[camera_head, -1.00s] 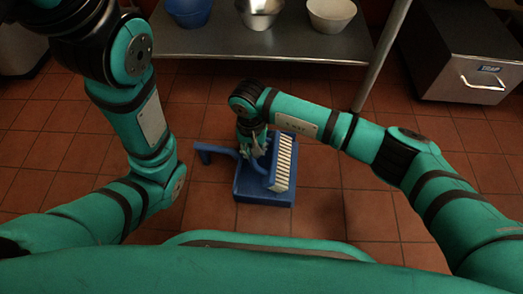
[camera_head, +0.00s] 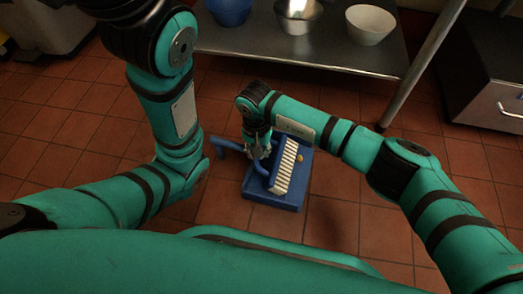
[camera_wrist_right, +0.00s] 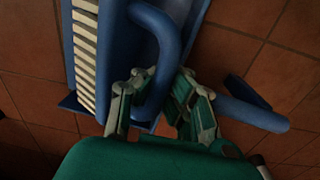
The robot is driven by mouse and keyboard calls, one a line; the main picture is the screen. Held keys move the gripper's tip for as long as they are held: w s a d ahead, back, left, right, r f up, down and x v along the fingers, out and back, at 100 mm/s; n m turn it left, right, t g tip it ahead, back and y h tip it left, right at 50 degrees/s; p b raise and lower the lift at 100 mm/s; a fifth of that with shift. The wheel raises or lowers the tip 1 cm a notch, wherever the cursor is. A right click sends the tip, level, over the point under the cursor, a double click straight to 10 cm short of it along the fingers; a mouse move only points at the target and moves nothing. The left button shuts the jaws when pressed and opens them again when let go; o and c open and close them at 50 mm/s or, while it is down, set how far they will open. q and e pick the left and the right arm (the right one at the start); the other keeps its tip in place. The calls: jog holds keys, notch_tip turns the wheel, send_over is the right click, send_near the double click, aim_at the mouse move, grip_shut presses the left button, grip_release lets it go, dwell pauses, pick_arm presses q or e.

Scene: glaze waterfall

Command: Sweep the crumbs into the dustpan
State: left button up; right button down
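A blue brush with white bristles (camera_head: 285,168) is tilted over the blue dustpan (camera_head: 274,201) on the floor. One small orange crumb (camera_head: 299,158) shows beside the bristles, over the dustpan. My right gripper (camera_head: 259,151) is at the brush handle. In the right wrist view, my right gripper's fingers (camera_wrist_right: 160,100) lie on both sides of the curved blue handle (camera_wrist_right: 166,55) and look closed on it. The white bristles (camera_wrist_right: 85,45) are to the left there. The dustpan's handle (camera_head: 224,145) sticks out left.
A metal shelf (camera_head: 300,50) with a blue bowl (camera_head: 229,10), a metal bowl (camera_head: 298,14) and a white bowl (camera_head: 370,24) stands behind. Its leg (camera_head: 425,65) is to the right. A dark metal box (camera_head: 490,75) stands at the right. Tiled floor is clear around the dustpan.

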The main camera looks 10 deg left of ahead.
jog(key=shift+r+p, duration=1.2)
jog(key=shift+r, duration=0.6)
jog(key=shift+d, duration=0.1)
